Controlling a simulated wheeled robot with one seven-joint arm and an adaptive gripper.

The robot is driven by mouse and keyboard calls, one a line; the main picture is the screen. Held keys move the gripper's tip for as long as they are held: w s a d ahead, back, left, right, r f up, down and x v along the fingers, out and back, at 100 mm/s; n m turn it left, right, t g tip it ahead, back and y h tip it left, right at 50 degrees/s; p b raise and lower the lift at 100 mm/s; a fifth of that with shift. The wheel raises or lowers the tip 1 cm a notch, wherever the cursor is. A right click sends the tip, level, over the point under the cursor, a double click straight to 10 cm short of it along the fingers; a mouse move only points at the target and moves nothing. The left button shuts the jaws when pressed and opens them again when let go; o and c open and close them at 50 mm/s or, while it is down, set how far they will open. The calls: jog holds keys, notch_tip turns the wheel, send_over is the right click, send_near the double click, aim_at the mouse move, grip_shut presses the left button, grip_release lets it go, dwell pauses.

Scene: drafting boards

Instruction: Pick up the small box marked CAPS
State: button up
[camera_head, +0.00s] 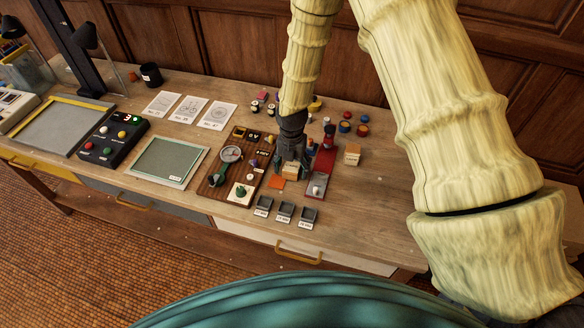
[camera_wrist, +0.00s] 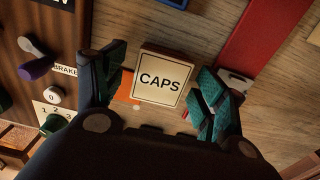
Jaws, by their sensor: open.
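The small box marked CAPS (camera_wrist: 162,79) is a pale, cream-topped block with dark edges. In the wrist view it lies between the two fingers of my gripper (camera_wrist: 158,90), with its label facing the camera. The fingers are apart, with visible space on both sides of the box. In the head view my gripper (camera_head: 291,168) is low over the table, and the small tan box (camera_head: 291,172) shows between its fingers, partly hidden by them.
A wooden control panel (camera_head: 217,182) stands close on the left. A red-and-grey board (camera_head: 315,184) lies close on the right, with another tan box (camera_head: 352,155) beyond it. Several small dark bins (camera_head: 285,212) line the front. An orange square (camera_wrist: 127,87) is beside the CAPS box.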

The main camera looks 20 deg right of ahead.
jog(key=shift+f, duration=0.45)
jog(key=c, duration=1.1)
jog(key=shift+r, duration=0.1)
